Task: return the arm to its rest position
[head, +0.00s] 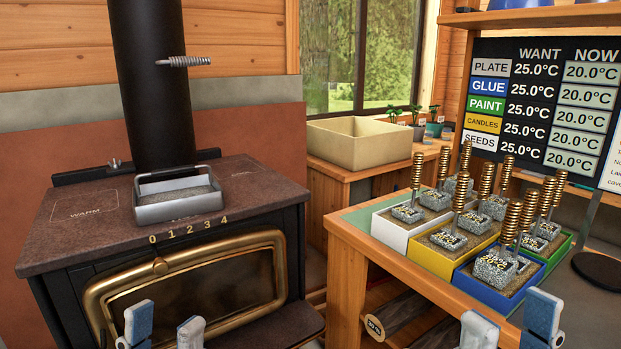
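My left gripper (164,328) shows at the bottom edge, left of centre, in front of the stove's glass door. Its two fingertips are apart with nothing between them. My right gripper (511,325) shows at the bottom edge on the right, in front of the wooden table (347,283). Its fingertips are also apart and nothing shows between them. Only the finger ends of both grippers are in view; the rest of both arms is out of the picture.
A black stove (60,235) with a metal tray (178,209) on top stands left. Several coil-handled blocks stand in white, yellow, blue (503,302) and green bins on the table. A beige box (358,143) sits behind. A temperature board (538,75) stands at back right.

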